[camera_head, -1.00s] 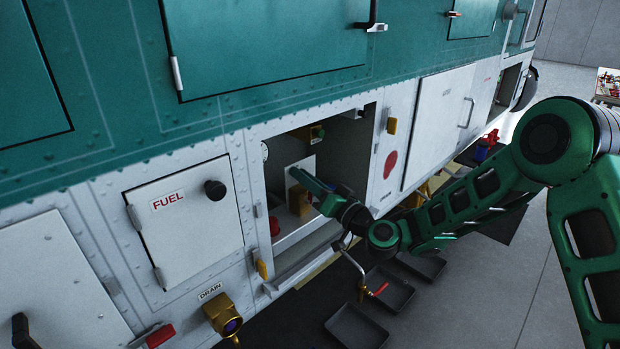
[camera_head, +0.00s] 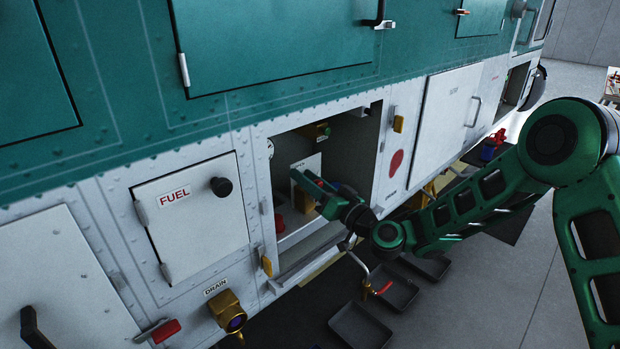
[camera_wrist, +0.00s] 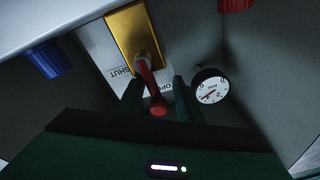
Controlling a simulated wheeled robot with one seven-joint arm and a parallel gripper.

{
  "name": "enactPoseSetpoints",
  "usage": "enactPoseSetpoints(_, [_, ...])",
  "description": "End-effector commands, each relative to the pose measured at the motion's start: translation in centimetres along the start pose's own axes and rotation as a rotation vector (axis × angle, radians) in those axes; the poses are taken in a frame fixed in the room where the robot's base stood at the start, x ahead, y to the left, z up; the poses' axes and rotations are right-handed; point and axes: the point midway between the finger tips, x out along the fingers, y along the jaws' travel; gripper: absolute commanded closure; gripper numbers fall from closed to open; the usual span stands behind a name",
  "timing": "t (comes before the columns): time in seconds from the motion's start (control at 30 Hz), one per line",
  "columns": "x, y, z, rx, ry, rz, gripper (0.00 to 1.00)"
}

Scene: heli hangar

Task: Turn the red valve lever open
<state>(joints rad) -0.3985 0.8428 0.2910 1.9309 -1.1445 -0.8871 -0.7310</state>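The red valve lever (camera_wrist: 152,84) shows in the wrist view, hanging from a pivot on a brass valve body (camera_wrist: 136,35) towards my gripper. A white plate behind it reads SHUT (camera_wrist: 121,72) on the left and OPEN on the right, partly hidden by a finger. My gripper (camera_wrist: 156,88) is open, with one finger on each side of the lever and a visible gap on both sides. In the head view my gripper (camera_head: 308,183) reaches into the open compartment (camera_head: 348,150), in front of the white plate (camera_head: 306,164); the lever is mostly hidden there.
A pressure gauge (camera_wrist: 210,86) sits close to the right finger. A blue knob (camera_wrist: 45,60) and a red knob (camera_wrist: 236,4) are also inside. The compartment's frame surrounds my wrist. The FUEL door (camera_head: 190,215) is to the left; dark trays (camera_head: 358,328) lie on the floor below.

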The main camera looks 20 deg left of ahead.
Motion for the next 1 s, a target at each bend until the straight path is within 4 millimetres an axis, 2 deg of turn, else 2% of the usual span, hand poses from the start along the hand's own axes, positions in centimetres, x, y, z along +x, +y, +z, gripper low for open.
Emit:
enactPoseSetpoints(0.37, [-0.4, 0.1, -0.3, 0.0, 0.005, 0.002, 0.65])
enactPoseSetpoints(0.53, [-2.7, 0.3, -0.3, 0.001, 0.005, 0.005, 0.65])
enactPoseSetpoints(0.8, [-8.1, 0.4, -0.2, 0.004, 0.003, 0.005, 0.65])
enactPoseSetpoints(1.0, [-10.1, 0.3, -0.1, 0.001, 0.002, 0.004, 0.65])
